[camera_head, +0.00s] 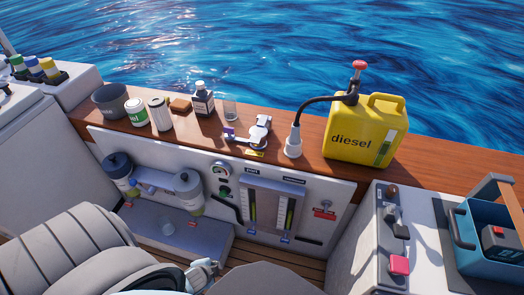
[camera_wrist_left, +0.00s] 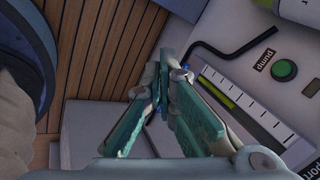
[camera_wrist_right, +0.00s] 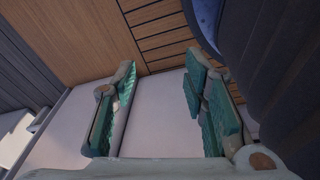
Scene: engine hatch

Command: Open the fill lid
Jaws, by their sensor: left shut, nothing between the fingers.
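A pale metal fitting (camera_head: 262,130) with a small yellow label in front of it sits on the wooden ledge. It may hold the fill lid, but I cannot tell whether a lid there is open or closed. A yellow diesel can (camera_head: 366,132) with a black spout stands to its right. The spout runs to a white funnel-shaped piece (camera_head: 293,142). My left gripper (camera_wrist_left: 163,72) is shut and empty, with the gauge panel (camera_wrist_left: 250,95) beyond it. My right gripper (camera_wrist_right: 160,82) is open and empty over a pale surface. Both are apart from the ledge items.
A grey cup (camera_head: 110,101), jars, a dark bottle (camera_head: 202,99) and a glass stand on the ledge (camera_head: 185,129). The white panel below carries filters, gauges and a black handle. A blue crate (camera_head: 490,238) is at right.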

